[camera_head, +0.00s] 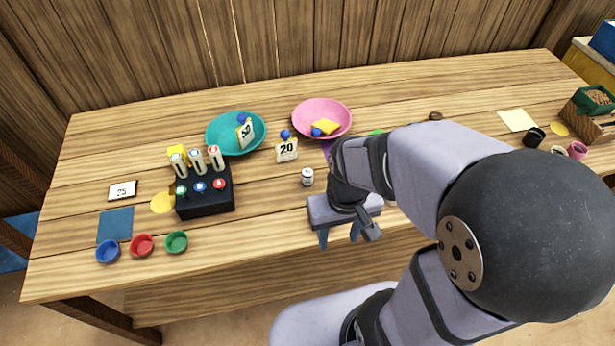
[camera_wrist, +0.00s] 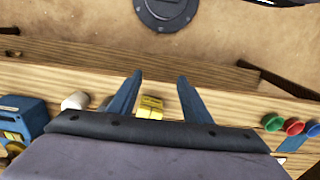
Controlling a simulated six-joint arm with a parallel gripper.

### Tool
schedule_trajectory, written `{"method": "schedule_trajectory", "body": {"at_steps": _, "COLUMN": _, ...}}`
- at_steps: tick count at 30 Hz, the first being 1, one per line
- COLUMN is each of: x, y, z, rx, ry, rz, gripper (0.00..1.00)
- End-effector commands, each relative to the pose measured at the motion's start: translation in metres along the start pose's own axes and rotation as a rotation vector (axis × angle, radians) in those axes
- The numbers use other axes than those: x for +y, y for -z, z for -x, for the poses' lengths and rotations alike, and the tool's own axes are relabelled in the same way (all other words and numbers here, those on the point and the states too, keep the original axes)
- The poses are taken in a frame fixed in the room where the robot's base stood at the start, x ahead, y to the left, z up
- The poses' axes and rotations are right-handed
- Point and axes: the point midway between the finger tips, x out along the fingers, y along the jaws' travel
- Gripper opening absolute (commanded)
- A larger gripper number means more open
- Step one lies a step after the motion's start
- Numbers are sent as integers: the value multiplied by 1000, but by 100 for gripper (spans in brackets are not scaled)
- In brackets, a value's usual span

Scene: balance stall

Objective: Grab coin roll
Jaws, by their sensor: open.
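My gripper (camera_head: 339,238) is open, at the table's front edge in the head view. In the wrist view its two blue fingers (camera_wrist: 158,75) stand apart with nothing held. A small yellow piece with darker markings (camera_wrist: 150,107) lies on the table, seen between the fingers and partly cut off by the gripper body; it may be the coin roll, but I cannot tell for sure. My arm hides it in the head view. A small white cylinder with a dark mark (camera_head: 307,177) stands left of and behind my gripper, apart from it.
A black box (camera_head: 206,203) holds upright tubes at the left. Blue, red and green cups (camera_head: 142,245) stand at the front left. A teal bowl (camera_head: 222,146) and pink bowl (camera_head: 322,108) are behind. A blue box (camera_wrist: 22,118) and white object (camera_wrist: 75,101) show in the wrist view.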

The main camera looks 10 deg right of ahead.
Motion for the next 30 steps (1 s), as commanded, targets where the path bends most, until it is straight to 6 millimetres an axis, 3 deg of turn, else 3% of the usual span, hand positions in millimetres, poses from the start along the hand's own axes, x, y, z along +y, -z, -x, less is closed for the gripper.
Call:
{"method": "schedule_trajectory", "body": {"at_steps": 5, "x": 0, "y": 2, "z": 12, "rx": 5, "ry": 0, "rz": 0, "gripper": 45}}
{"method": "schedule_trajectory", "body": {"at_steps": 14, "x": 0, "y": 1, "z": 52, "rx": 7, "ry": 0, "rz": 0, "gripper": 45}}
{"method": "schedule_trajectory", "body": {"at_steps": 23, "x": 14, "y": 5, "z": 44, "rx": -111, "ry": -147, "rz": 284, "gripper": 45}}
{"method": "schedule_trajectory", "body": {"at_steps": 30, "x": 30, "y": 27, "z": 42, "rx": -242, "ry": -341, "rz": 642, "gripper": 45}}
